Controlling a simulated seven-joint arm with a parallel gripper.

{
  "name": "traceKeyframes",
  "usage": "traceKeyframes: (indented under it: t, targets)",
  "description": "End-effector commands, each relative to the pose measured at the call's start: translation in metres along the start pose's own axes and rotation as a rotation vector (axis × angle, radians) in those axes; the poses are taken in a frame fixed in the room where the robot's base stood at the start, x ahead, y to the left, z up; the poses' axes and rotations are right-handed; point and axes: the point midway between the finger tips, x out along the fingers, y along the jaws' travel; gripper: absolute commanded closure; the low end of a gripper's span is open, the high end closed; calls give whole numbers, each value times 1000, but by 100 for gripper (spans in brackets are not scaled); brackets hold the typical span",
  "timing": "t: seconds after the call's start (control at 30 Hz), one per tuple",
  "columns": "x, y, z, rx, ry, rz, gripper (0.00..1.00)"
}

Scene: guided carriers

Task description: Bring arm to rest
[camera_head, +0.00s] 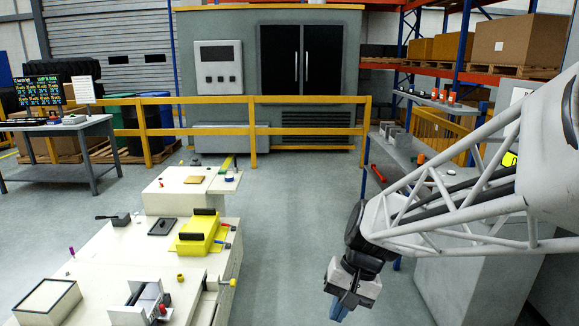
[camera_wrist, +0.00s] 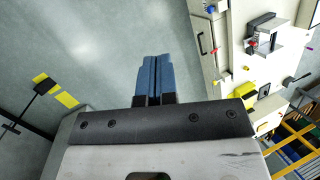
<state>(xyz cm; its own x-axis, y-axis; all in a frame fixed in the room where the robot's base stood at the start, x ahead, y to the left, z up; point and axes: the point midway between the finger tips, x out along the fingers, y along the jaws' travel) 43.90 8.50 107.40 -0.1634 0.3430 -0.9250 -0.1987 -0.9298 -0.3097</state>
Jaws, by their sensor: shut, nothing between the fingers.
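My gripper (camera_head: 340,309) hangs at the end of my white lattice arm, to the right of the low white benches in the head view. It is over open grey floor and points down. In the wrist view my gripper (camera_wrist: 155,62) shows two blue fingers pressed together with nothing between them. The fingers touch nothing in either view.
White benches (camera_head: 120,255) hold a yellow fixture (camera_head: 200,232), a dark plate (camera_head: 162,226) and a metal vise (camera_head: 140,303). A grey cabinet (camera_head: 455,285) stands close to my arm at right. Yellow railing (camera_head: 290,130) crosses the back. The middle floor (camera_head: 300,200) is clear.

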Motion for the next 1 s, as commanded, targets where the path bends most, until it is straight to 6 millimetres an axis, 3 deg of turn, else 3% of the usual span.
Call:
traceKeyframes:
  t: [0.7, 1.0]
  targets:
    - [-61, 70, 98, -155, 344, 251, 100]
    - [-70, 86, 120, -187, 424, 317, 100]
